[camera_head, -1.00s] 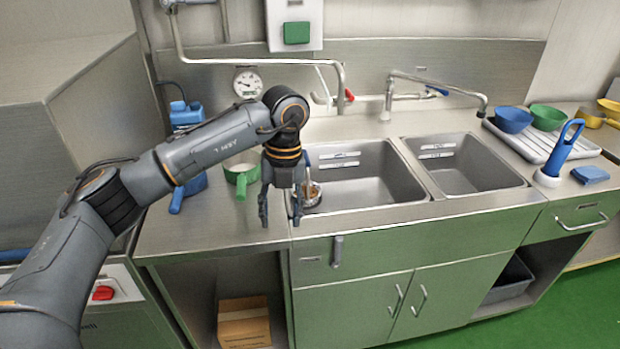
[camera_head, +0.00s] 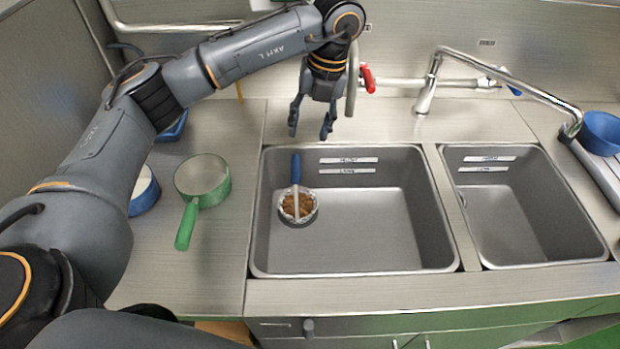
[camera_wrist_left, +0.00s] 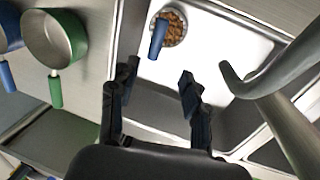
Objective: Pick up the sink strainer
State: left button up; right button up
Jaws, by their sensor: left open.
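The sink strainer (camera_head: 288,215) is a small round pale-rimmed cup with brown bits in it. It is at the left side of the left sink basin (camera_head: 375,235). A blue-handled stick (camera_head: 296,170) lies across or stands in it; I cannot tell which. In the left wrist view the strainer (camera_wrist_left: 176,30) is at the top, partly covered by the blue handle (camera_wrist_left: 157,40). My left gripper (camera_head: 310,131) is open and empty, above the back edge of the left basin, apart from the strainer. Its fingers (camera_wrist_left: 158,80) point toward the basin in the wrist view.
A green-handled pan (camera_head: 202,180) and a blue pan (camera_head: 144,192) stand on the counter left of the sink. A faucet (camera_head: 428,85) with a long spout rises behind the basins. A curved grey pipe (camera_wrist_left: 255,75) is close to my fingers. The right basin (camera_head: 525,205) is empty.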

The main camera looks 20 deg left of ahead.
aim_at(296, 168)
pick_arm(q)
jog(key=f, duration=0.2)
jog(key=a+f+p, duration=0.1)
jog(key=f, duration=0.2)
jog(key=s+f, duration=0.1)
jog(key=f, duration=0.2)
jog(key=shift+a+f+p, duration=0.25)
jog(key=shift+a+p, duration=0.1)
jog(key=f, duration=0.1)
jog(key=f+p, duration=0.1)
jog(key=f, duration=0.1)
jog(key=a+f, duration=0.1)
jog(key=shift+s+f+p, duration=0.15)
jog(key=shift+s+p, duration=0.25)
jog(key=shift+f, duration=0.25)
grip_shut()
pick_arm(e)
jog(key=shift+g, duration=0.3)
jog(key=s+r, duration=0.1)
jog(key=s, duration=0.1)
jog(key=s+r, duration=0.1)
jog(key=r, duration=0.1)
jog(key=shift+s+a+r, duration=0.1)
jog(key=shift+s+r, duration=0.05)
jog(key=shift+s, duration=0.25)
